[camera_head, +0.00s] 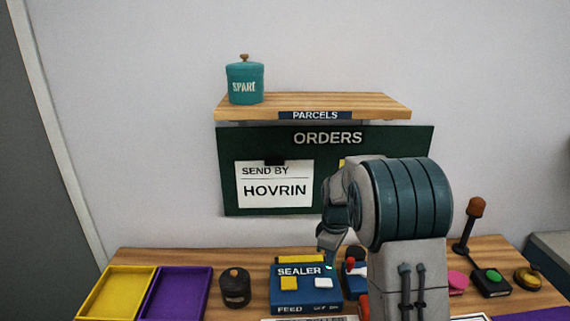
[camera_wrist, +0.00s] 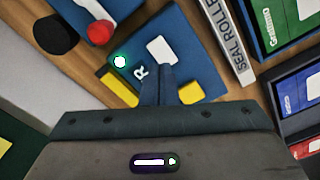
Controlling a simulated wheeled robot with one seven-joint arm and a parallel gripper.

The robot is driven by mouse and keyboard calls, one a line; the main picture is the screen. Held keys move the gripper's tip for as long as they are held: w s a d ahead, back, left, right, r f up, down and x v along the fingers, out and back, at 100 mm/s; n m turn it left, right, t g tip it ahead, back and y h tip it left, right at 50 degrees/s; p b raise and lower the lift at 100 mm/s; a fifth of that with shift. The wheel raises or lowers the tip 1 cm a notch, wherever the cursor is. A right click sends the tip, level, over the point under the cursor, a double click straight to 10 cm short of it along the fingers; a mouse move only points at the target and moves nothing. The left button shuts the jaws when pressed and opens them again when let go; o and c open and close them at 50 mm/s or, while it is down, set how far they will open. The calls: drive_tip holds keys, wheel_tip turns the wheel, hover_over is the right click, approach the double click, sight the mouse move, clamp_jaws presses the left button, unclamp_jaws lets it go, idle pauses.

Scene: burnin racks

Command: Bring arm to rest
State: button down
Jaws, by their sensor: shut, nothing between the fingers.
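My arm rises in front of the desk in the head view, bent at a large joint at centre right. My gripper (camera_wrist: 157,82) shows in the wrist view with its fingers together and nothing between them. It hangs above the blue sealer (camera_wrist: 185,50), apart from it as far as I can tell. In the head view the sealer (camera_head: 300,290) sits on the desk, just below and left of my gripper (camera_head: 328,258). A green light glows on the sealer. My arm hides part of the desk and of the orders board.
A yellow tray (camera_head: 117,290), a purple tray (camera_head: 180,292) and a dark pot (camera_head: 235,287) stand left of the sealer. A lever (camera_head: 468,228) and several buttons stand at the right. The parcels shelf (camera_head: 310,104) holds a teal jar (camera_head: 245,85) above the orders board (camera_head: 268,150).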

drive_tip(key=s+r+m+t, duration=0.2)
drive_tip(key=s+r+m, duration=0.4)
drive_tip(key=s+r, duration=0.6)
drive_tip(key=s+f+m+t, duration=0.1)
drive_tip(key=s+m, duration=0.4)
drive_tip(key=s, duration=1.1)
drive_tip(key=shift+s+f+m, duration=0.3)
